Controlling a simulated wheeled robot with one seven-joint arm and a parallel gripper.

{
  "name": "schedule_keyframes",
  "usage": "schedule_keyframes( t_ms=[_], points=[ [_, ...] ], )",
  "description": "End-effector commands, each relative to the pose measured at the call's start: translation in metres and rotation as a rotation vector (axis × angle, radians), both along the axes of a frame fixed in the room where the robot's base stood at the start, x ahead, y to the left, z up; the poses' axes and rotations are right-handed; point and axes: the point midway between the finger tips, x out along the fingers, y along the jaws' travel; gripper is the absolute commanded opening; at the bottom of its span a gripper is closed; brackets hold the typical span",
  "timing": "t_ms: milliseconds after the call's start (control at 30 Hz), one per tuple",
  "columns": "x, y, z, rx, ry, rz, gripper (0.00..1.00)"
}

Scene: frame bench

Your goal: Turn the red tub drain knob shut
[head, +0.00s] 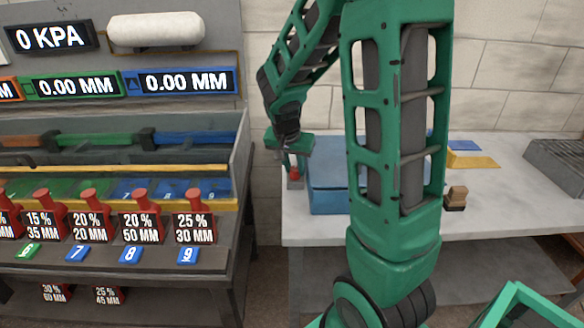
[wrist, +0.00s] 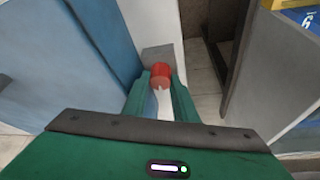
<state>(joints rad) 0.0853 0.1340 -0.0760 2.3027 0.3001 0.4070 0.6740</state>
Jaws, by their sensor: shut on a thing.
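The red tub drain knob (wrist: 161,72) shows in the wrist view at the tips of my gripper (wrist: 161,82), on a grey block beside the blue tub (wrist: 85,50). The two green fingers stand on either side of the knob, shut on it. In the head view the knob (head: 295,174) is a small red spot at the tub's left side, with my gripper (head: 292,162) over it. The blue tub (head: 328,190) is partly hidden behind my arm. The knob's turn angle cannot be told.
A grey bench (head: 500,210) carries the tub, a small brown block (head: 456,196) and a dark grate (head: 560,160). On the left stands a panel (head: 200,110) with gauges and several red-handled, labelled pieces. A narrow gap separates it from the bench.

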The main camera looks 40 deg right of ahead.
Motion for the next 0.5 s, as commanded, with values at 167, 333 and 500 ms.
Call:
schedule_keyframes(
  t_ms=[167,333,500],
  points=[
    [0.0049,-0.0004,0.0032,-0.003,-0.014,0.002,0.38],
    [0.0022,-0.0008,0.0019,-0.002,-0.007,-0.001,0.44],
    [0.0002,-0.0015,0.0009,-0.002,-0.002,-0.004,0.44]
  ],
)
